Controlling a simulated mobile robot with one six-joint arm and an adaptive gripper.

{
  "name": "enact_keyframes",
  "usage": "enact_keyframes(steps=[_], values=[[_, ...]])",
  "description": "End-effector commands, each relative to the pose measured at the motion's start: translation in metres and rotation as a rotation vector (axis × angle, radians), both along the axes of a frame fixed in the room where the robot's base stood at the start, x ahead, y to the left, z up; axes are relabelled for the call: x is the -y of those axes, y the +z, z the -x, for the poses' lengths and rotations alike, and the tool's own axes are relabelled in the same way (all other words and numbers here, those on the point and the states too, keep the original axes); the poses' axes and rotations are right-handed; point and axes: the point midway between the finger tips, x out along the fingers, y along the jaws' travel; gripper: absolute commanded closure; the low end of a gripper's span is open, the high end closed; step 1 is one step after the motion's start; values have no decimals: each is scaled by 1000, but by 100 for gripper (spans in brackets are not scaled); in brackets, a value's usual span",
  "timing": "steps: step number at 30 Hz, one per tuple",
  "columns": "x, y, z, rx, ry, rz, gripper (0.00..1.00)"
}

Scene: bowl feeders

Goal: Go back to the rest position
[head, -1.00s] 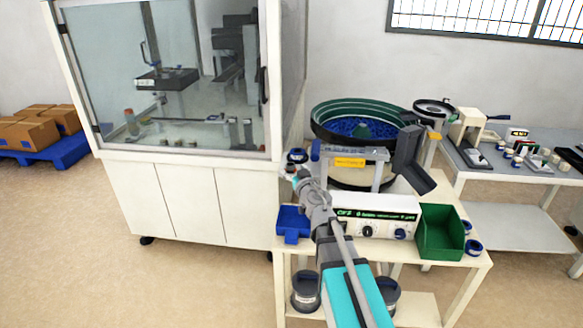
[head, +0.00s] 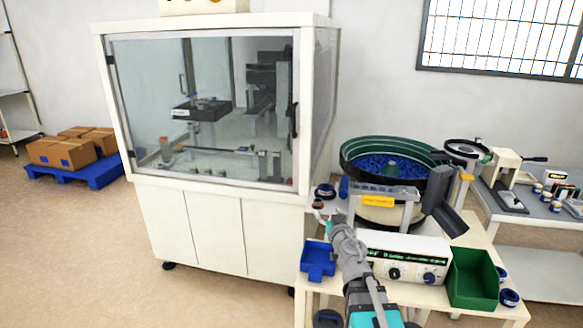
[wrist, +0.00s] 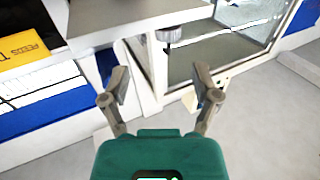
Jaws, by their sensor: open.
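My gripper (wrist: 162,78) is open and empty in the wrist view, its two fingers spread apart with pale floor and a white frame beyond them. In the head view my arm reaches up from the bottom edge over the feeder table (head: 475,313), with my gripper (head: 323,212) at its far end near the table's left side. The gripper is small there and its fingers are hard to make out.
On the table are a bowl feeder (head: 350,160), a white control box (head: 415,246), a blue bin (head: 318,259) and a green bin (head: 474,278). A glazed cabinet (head: 225,235) stands left. Boxes (head: 62,152) lie on a blue pallet. Floor is free at front left.

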Motion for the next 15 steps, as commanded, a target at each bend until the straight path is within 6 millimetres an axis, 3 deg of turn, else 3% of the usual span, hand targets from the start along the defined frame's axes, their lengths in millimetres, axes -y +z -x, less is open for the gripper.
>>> enact_keyframes(steps=[8, 15], values=[[37, -4, 4, -19, -228, -2, 21], [75, -32, 22, -178, -474, 3, 21]])
